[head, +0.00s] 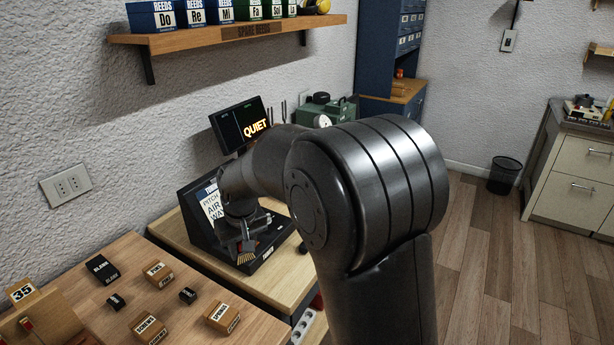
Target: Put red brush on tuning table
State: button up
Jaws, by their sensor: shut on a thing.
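My gripper (243,243) is over the light wood tuning table (275,285), in front of a black slanted device. It is shut on a brush, whose tan bristles (246,258) show just below the fingers, pointing down. The brush's handle is hidden by the gripper, so I cannot see its red colour. The bristles appear close over the device's flat black base; I cannot tell whether they touch it. My arm covers the right part of the table.
The black device (193,207) and a "QUIET" screen (241,124) fill the table's back. A brown workbench (130,270) with several labelled blocks stands at left. A shelf (230,35) of reed boxes hangs above. Bare tabletop shows along the front.

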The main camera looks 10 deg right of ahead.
jog(key=w+d+f+m, duration=0.1)
jog(key=w+d+m, duration=0.2)
jog(key=d, duration=0.8)
jog(key=w+d+m+h, duration=0.1)
jog(key=w+d+m, duration=0.25)
jog(key=d, duration=0.85)
jog(key=w+d+f+m, duration=0.15)
jog(key=w+d, duration=0.25)
jog(key=d, duration=0.7)
jog(key=w+a+f, duration=0.2)
jog(key=a, duration=0.1)
jog(key=w+a+f, duration=0.2)
jog(key=a, duration=0.1)
jog(key=w+a+f, duration=0.2)
jog(key=shift+w+a+f, duration=0.15)
jog(key=shift+w+a, duration=0.2)
jog(key=shift+a, duration=0.05)
jog(key=shift+f, duration=2)
jog(key=o, duration=1)
jog(key=shift+f, duration=0.15)
jog(key=shift+c, duration=0.2)
